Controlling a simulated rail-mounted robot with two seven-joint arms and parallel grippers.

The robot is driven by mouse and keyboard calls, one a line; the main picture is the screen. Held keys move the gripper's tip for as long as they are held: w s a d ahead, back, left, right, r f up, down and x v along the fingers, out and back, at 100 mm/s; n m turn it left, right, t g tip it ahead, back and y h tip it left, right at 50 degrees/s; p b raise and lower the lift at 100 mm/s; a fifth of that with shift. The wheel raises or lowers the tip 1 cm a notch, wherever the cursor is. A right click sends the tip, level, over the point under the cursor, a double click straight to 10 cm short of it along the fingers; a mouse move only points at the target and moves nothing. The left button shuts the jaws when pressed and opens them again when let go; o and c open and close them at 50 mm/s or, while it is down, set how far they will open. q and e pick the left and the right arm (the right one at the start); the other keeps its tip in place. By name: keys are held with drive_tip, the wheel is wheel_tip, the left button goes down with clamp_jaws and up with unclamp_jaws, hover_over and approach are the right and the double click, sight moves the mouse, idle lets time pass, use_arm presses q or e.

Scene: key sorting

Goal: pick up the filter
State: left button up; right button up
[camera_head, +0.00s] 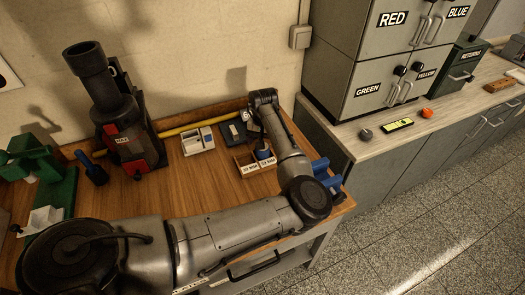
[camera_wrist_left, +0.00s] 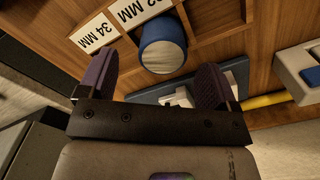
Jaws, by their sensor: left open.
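A blue cylinder with a pale round end, which looks like the filter (camera_wrist_left: 163,45), sits in a wooden divided tray (camera_wrist_left: 225,22). It lies just beyond and between the fingers of my left gripper (camera_wrist_left: 155,76) in the left wrist view. The two dark purple fingers are spread wide with nothing between them. No finger visibly touches the cylinder. In the head view the blue cylinder (camera_head: 263,151) shows in the tray (camera_head: 243,158), just below my left wrist; the gripper there is small and partly hidden. My right gripper is not in view.
Beside the tray are a dark plate (camera_head: 233,131), a white box (camera_head: 198,140) and a yellow bar (camera_head: 190,126). A black-and-red machine (camera_head: 127,140) stands left. Blue holders (camera_head: 322,172) are at the right edge.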

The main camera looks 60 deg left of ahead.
sight(261, 155)
use_arm(q)
drive_tip(key=shift+s+a+f, duration=0.15)
drive_tip(key=shift+f, duration=1.8)
drive_tip(key=shift+c, duration=0.4)
drive_tip(key=c, duration=0.9)
